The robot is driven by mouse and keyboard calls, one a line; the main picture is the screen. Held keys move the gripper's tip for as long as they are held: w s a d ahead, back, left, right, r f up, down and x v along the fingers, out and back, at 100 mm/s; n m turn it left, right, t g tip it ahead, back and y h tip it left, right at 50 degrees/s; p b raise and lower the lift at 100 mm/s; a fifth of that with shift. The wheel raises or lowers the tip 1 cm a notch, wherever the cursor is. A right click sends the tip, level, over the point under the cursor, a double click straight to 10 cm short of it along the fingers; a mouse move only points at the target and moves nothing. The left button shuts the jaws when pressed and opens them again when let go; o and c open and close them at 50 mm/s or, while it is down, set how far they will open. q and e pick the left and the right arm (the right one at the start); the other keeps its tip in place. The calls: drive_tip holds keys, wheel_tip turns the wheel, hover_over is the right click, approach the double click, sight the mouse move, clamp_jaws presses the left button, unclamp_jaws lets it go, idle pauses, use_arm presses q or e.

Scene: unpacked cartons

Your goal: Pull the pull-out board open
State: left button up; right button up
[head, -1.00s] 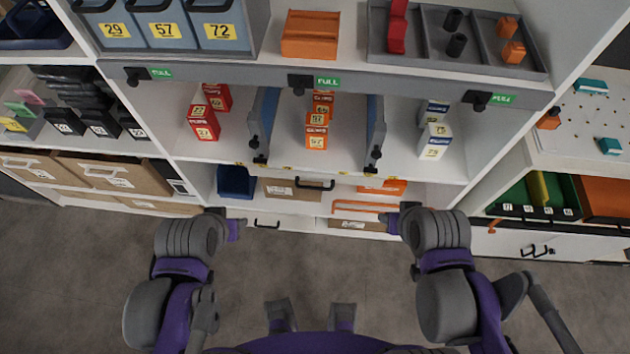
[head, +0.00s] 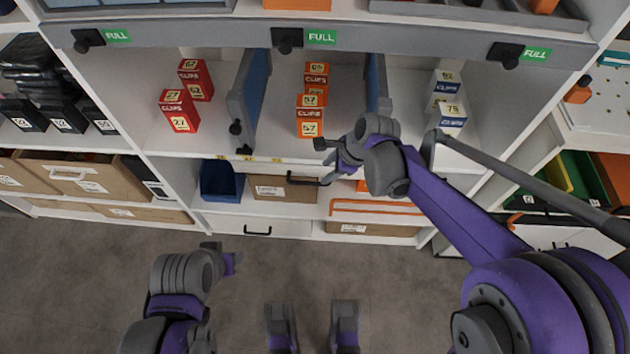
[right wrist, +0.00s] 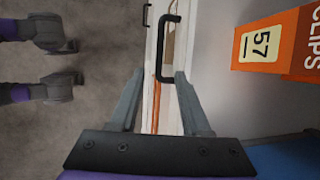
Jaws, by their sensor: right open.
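A black bar handle (head: 308,181) projects in front of the middle shelf's edge. It looks like the pull-out board's handle; the board itself is hard to tell from the white shelf edge. The handle also shows in the right wrist view (right wrist: 164,48), ahead of the fingertips. My right gripper (head: 329,161) is open and empty, close to the handle's right end. In its wrist view the fingers (right wrist: 160,80) stand on either side of the handle's near end, not visibly gripping it. My left gripper (head: 226,259) hangs low at the left over the floor; its jaws are unclear.
Orange clip boxes (head: 310,122) stand above the handle, between blue dividers (head: 250,100). Below are a blue bin (head: 222,182), a carton (head: 270,189) and a white drawer with a black handle (head: 258,233). A grey rail with knobs (head: 190,38) crosses above. The floor (head: 90,270) is clear.

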sight(312, 183)
drive_tip(key=b+x, duration=0.2)
drive_tip(key=x, duration=0.7)
drive_tip(key=shift+a+f, duration=0.1)
drive_tip(key=shift+c, duration=0.2)
clamp_jaws()
idle(1.0)
